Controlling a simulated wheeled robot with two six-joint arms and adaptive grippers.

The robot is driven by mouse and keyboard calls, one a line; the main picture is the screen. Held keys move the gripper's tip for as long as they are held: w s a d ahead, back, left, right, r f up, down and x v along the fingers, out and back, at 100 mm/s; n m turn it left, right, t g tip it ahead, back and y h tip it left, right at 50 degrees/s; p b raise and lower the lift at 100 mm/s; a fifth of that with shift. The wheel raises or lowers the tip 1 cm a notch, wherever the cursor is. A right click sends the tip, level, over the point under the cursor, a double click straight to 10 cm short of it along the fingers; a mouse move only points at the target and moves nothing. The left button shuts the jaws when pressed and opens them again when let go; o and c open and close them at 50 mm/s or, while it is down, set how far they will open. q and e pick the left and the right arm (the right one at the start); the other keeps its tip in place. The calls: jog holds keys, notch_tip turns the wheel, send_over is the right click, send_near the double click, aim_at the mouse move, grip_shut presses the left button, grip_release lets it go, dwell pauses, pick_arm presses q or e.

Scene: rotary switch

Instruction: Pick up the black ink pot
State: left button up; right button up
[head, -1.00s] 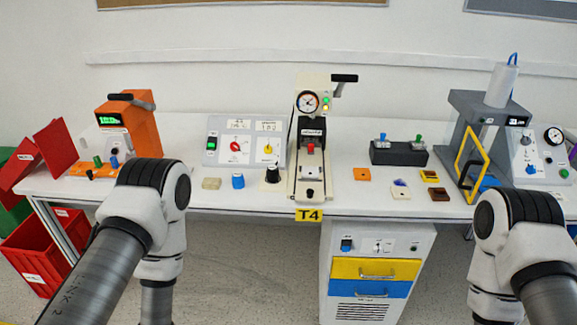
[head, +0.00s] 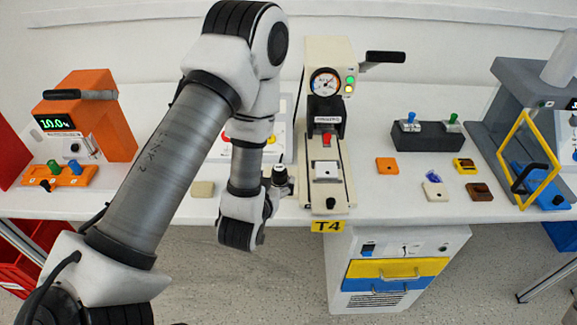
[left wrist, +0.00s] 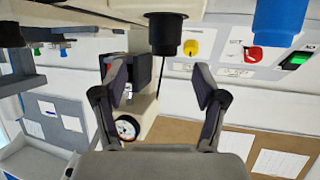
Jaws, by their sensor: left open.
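The black ink pot (head: 279,172) stands on the table left of the press, partly hidden by my left wrist in the head view. In the left wrist view, which is upside down, the dark pot (left wrist: 165,35) shows ahead of the fingers, near the middle line between them. My left gripper (left wrist: 160,78) is open, with a finger on each side and nothing held. In the head view its wrist hangs at the table's front edge, and its fingers are hard to make out. My right gripper is out of view.
The press (head: 326,125) stands close right of the pot. A blue pot (left wrist: 280,14) shows to one side in the left wrist view. A beige block (head: 202,189) lies left of my arm. Orange, yellow and brown pieces lie further right on the table (head: 375,205).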

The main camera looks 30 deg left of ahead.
aim_at(277, 173)
pick_arm(q)
jog(key=x, duration=0.4)
jog(key=p+x, duration=0.1)
jog(key=x, duration=0.2)
jog(key=shift+s+a+f, duration=0.1)
jog(key=shift+a+f, duration=0.05)
jog(key=shift+a, duration=0.15)
jog(key=shift+d, duration=0.1)
jog(key=c, duration=1.3)
